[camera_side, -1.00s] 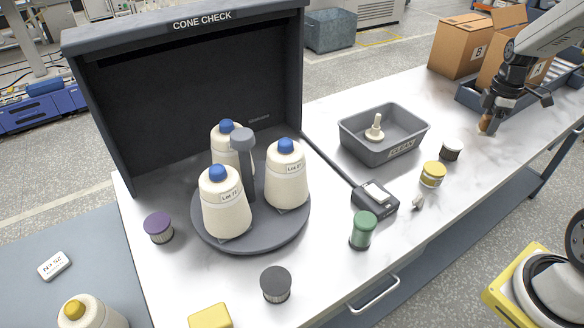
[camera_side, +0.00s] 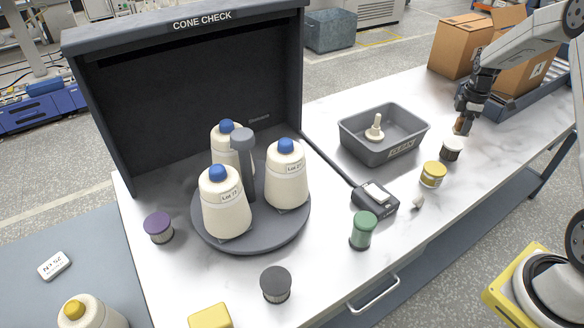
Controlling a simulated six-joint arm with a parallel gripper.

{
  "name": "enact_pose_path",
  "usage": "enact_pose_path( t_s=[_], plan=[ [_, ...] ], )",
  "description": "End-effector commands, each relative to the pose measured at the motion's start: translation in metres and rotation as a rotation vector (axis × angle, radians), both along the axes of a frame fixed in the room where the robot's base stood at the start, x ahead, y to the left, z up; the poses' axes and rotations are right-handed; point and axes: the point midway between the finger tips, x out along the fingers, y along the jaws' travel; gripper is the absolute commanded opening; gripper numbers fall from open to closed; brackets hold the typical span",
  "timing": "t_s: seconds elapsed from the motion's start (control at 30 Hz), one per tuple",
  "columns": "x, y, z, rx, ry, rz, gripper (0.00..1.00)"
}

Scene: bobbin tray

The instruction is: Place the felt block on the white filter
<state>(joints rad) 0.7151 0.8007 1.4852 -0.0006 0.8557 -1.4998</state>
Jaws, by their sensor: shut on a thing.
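The felt block is a small brown piece (camera_side: 461,125) held in my gripper (camera_side: 466,110), pointing down at the right of the table. The white filter (camera_side: 452,149) is a short cylinder with a white top and a dark lower part, standing upright on the white table. My gripper and the block are over the filter's upper right side in the picture. The block's lower end is close to the filter's top; I cannot tell whether they touch.
A yellow filter (camera_side: 433,174) stands just left of the white one, with a green filter (camera_side: 363,230) further left. A grey bin (camera_side: 358,150) holding a cream piece (camera_side: 375,128) is behind. Cardboard boxes (camera_side: 460,48) stand at the back right.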

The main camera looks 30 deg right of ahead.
Motion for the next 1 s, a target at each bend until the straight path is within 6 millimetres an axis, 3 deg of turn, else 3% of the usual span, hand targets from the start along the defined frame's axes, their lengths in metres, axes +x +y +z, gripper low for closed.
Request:
enact_pose_path(
  t_s=[0.43,0.73,1.0],
  plan=[
    [0.006,-0.004,-0.009,-0.001,-0.001,0.0,0.0],
    [0.008,-0.006,-0.038,0.0,0.0,0.0,0.0],
    [0.008,-0.006,-0.042,-0.001,-0.001,0.0,0.0]
  ],
)
